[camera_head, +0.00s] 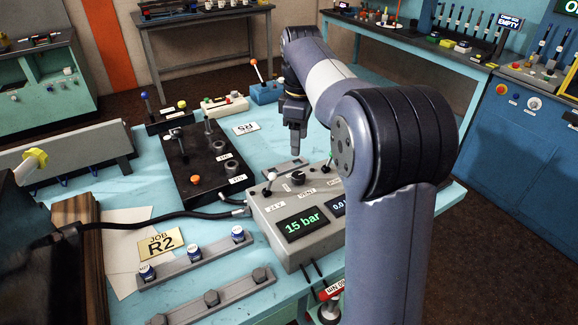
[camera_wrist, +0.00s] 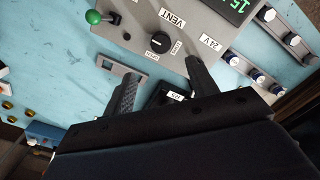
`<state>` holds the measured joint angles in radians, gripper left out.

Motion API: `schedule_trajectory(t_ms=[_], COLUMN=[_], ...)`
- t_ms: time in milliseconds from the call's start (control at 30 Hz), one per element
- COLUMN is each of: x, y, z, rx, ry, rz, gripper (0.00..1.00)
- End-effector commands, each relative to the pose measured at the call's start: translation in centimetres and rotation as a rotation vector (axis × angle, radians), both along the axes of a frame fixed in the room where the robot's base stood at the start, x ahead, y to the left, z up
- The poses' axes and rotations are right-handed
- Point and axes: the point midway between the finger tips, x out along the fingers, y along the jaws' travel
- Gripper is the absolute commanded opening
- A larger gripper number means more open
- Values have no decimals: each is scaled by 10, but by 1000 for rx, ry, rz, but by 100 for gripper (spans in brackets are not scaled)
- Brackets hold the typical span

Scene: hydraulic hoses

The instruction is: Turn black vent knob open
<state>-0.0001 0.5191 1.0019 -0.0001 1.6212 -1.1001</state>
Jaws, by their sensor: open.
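The black vent knob (camera_head: 298,178) sits on top of the grey control box (camera_head: 262,216), behind its green 15 bar display. In the wrist view the round knob (camera_wrist: 160,42) is beside the VENT label, with smaller labels close by; its exact setting is hard to read. My gripper (camera_head: 295,140) points down, above and behind the knob in the head view. In the wrist view my gripper (camera_wrist: 163,68) is open, its two fingers apart and empty. The knob lies just beyond the fingertips, between their lines, not touched.
A green-tipped lever (camera_wrist: 93,17) and a white-tipped lever (camera_head: 270,178) stand up from the box near the knob. A black manifold block (camera_head: 205,165) with upright parts is to the left. A black hose (camera_head: 150,219) runs to the box. Blue bench (camera_head: 75,196) shows around them.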

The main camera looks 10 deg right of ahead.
Motion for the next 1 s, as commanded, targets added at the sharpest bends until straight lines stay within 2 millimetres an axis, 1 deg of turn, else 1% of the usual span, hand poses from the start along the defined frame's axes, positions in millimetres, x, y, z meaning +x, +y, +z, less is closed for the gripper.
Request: schedule_trajectory(t_ms=[167, 400, 600, 733, 1000], x=[-1, -1, -1, -1, -1], y=[0, 0, 0, 0, 0], z=[-26, -72, -97, -103, -104], rx=[0, 0, 0, 0, 0], ry=[4, 4, 2, 0, 0], rz=[0, -1, -1, -1, -1], gripper=[55, 55, 55, 55, 55])
